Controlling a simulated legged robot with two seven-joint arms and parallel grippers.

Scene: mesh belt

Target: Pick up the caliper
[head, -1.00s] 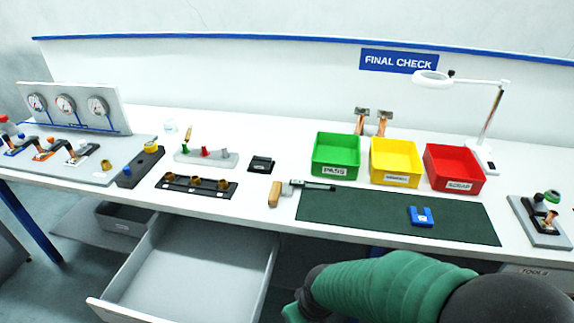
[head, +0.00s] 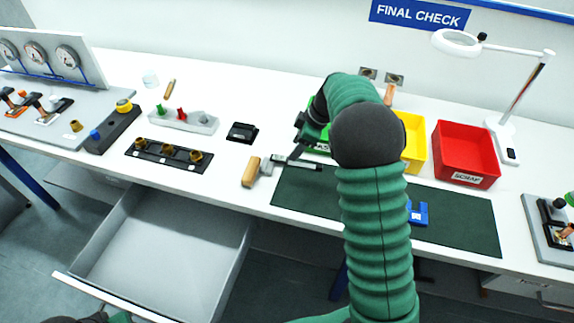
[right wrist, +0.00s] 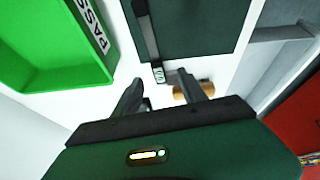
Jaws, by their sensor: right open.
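The caliper (head: 305,164) is a dark bar with a pale label and grey jaws, lying at the upper left edge of the dark green mat (head: 455,221). My right gripper (head: 299,136) is open and empty above the bench, just behind the caliper in the head view. In the right wrist view, the caliper's dark bar (right wrist: 147,35) runs down towards the space between my open fingertips (right wrist: 160,82). Its jaw end is partly hidden by the fingers. Only an edge of my left arm may show at the bottom left; its gripper is out of view.
A wooden-handled tool (head: 251,171) lies left of the caliper. The green bin (right wrist: 68,45), partly behind my arm, stands near the gripper, with yellow (head: 415,145) and red (head: 466,152) bins to the right. A blue block (head: 418,213) lies on the mat. An open drawer (head: 160,245) juts out in front.

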